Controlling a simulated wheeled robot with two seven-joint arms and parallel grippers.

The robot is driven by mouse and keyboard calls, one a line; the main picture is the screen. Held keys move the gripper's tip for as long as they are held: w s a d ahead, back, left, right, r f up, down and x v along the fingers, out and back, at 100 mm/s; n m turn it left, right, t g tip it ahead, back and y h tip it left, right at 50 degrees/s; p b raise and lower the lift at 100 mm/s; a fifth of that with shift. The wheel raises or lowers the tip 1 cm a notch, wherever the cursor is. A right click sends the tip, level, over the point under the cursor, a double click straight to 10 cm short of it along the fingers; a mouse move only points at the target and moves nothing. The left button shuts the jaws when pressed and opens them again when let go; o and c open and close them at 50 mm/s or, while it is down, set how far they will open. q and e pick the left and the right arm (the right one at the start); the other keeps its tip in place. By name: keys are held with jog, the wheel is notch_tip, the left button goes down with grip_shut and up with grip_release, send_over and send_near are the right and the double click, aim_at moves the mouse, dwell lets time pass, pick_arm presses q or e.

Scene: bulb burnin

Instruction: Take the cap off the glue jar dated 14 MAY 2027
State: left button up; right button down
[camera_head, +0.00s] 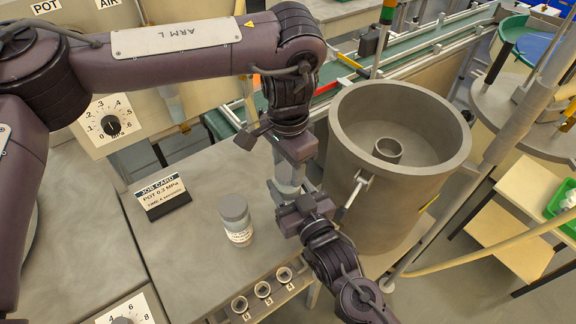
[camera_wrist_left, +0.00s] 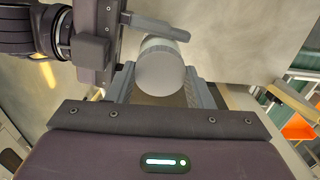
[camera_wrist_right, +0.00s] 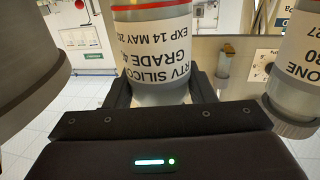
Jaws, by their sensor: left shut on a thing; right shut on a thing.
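The glue jar (camera_wrist_right: 155,45), with a red band and a label reading EXP 14 MAY, appears upside down in the right wrist view. My right gripper (camera_wrist_right: 160,92) is shut on it at the end beyond the label. My left gripper (camera_head: 288,180) reaches down from above, close to the right gripper (camera_head: 303,208) in the head view. In the left wrist view its fingers (camera_wrist_left: 162,92) close on a pale round part, apparently the cap (camera_wrist_left: 163,70). The grippers mostly hide the jar in the head view. Whether the cap has separated cannot be told.
Another capped jar (camera_head: 237,222) stands on the grey bench, left of the grippers; it also shows in the right wrist view (camera_wrist_right: 296,85). A job card (camera_head: 161,194) stands farther left. A holder with small cups (camera_head: 263,290) is in front. A large drum (camera_head: 400,205) stands close on the right.

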aim_at(288, 170)
pick_arm(q)
jog(key=shift+r, duration=0.6)
jog(key=shift+r, duration=0.1)
jog(key=shift+r, duration=1.9)
pick_arm(e)
jog(key=c, duration=0.6)
grip_release()
jog(key=shift+o, duration=0.2)
jog(key=shift+s, duration=0.1)
pick_arm(q)
notch_tip(288, 170, down, 2)
jog(key=shift+b, duration=0.95)
pick_arm(e)
jog(key=v, duration=1.2)
jog(key=shift+f, duration=0.15)
